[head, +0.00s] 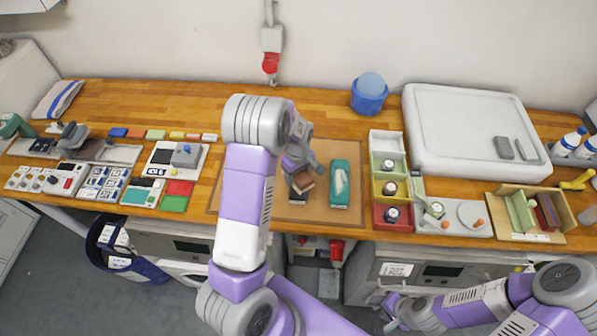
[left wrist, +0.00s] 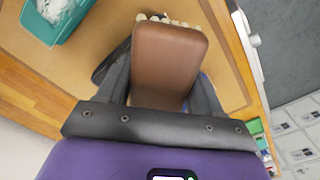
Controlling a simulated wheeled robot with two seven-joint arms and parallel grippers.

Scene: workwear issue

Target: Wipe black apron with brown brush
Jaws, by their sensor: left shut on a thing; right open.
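The brown brush (left wrist: 170,60) has a smooth brown back, with pale bristles at its far edge in the left wrist view. My left gripper (head: 301,168) is shut on it, fingers on both sides. In the head view the brush (head: 304,184) is over the brown mat (head: 335,150); I cannot tell whether it touches anything below. My right gripper (head: 382,303) is open and empty, low in front of the counter.
A teal tissue box (head: 340,190) stands on the mat just right of the brush. Small coloured bins (head: 389,190) and a large white tray (head: 470,125) are further right. Boxes and cards crowd the left. A blue bin (head: 369,98) stands at the back.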

